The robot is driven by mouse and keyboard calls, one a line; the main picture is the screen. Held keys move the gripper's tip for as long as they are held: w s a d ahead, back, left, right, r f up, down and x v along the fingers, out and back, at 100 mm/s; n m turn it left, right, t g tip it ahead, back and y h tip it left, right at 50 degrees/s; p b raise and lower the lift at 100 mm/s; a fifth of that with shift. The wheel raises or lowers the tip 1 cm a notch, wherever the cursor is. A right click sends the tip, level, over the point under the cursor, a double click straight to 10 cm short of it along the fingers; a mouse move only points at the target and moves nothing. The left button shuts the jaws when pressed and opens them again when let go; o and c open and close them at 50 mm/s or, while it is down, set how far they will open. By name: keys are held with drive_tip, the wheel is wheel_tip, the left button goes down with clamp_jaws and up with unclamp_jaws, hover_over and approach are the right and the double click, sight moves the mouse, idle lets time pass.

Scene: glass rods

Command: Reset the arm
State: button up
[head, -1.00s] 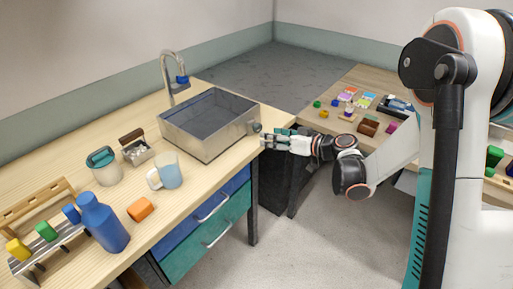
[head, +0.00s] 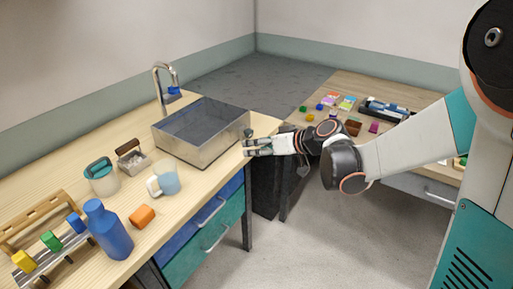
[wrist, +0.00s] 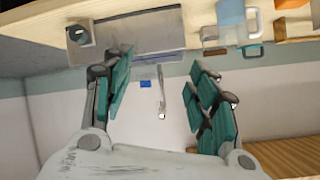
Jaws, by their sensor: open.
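My gripper (head: 250,147) is at the front right corner of the metal sink box, close to its wall, in the head view. The fingers point left, and the gripper looks empty. My arm reaches in from the right, over the gap between the two tables. In the wrist view my gripper (wrist: 163,70) shows its two teal-padded fingers spread wide apart, with nothing held between them. I cannot tell from the head view whether the fingers touch the sink box.
The sink box (head: 205,153) stands on the left table (head: 180,212) beside a tap (head: 160,85). A blue bottle (head: 108,230), a glass mug (head: 165,179) and an orange block (head: 141,216) stand nearer. The right table (head: 350,90) holds small coloured items.

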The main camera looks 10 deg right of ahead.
drive_tip(key=shift+s, duration=0.1)
drive_tip(key=s+d+r+m+h, duration=0.1)
drive_tip(key=s+d+h, duration=0.2)
drive_tip(key=s, duration=0.6)
drive_tip(key=s+d+r+m+h, duration=0.1)
drive_tip(key=s+d+m+h, duration=0.1)
drive_tip(key=s+d, duration=0.3)
drive_tip(key=s+d+r+m+g+h, duration=0.1)
drive_tip(key=s+d+r+m+h, duration=0.1)
drive_tip(key=s, duration=1.1)
drive_tip(key=shift+s+d+h, duration=0.15)
drive_tip(key=shift+d+h, duration=0.75)
drive_tip(key=shift+d, duration=0.15)
drive_tip(key=shift+c, duration=0.5)
